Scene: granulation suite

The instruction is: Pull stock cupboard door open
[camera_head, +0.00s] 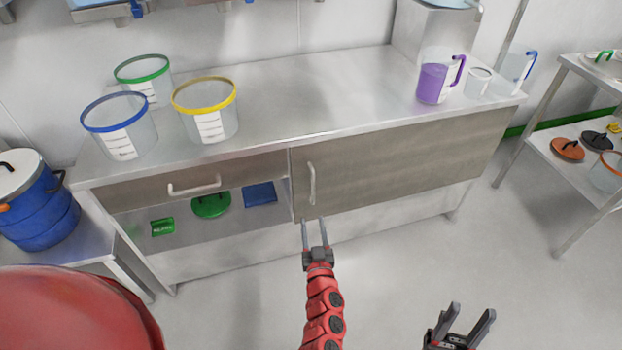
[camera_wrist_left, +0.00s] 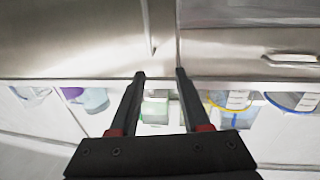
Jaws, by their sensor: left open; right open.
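The cupboard door (camera_head: 400,165) is a wide grey-brown panel under the worktop. It looks shut, roughly in line with the front to its left. Its upright white bar handle (camera_head: 311,183) is near its left edge; the handle shows thin and edge-on in the left wrist view (camera_wrist_left: 151,28). My left gripper (camera_head: 313,221) is open and empty, its fingers pointing at the door just below the handle and apart from it. In the left wrist view the two fingertips (camera_wrist_left: 160,74) lie either side of the handle's line. My right gripper (camera_head: 467,314) is open and empty, low at the right, away from the door.
Left of the door is a drawer front with a level handle (camera_head: 194,187), over an open shelf holding a green lid (camera_head: 211,204). Tubs and a purple jug (camera_head: 436,80) stand on the worktop (camera_head: 300,100). A rack (camera_head: 560,160) stands right. Floor before the door is clear.

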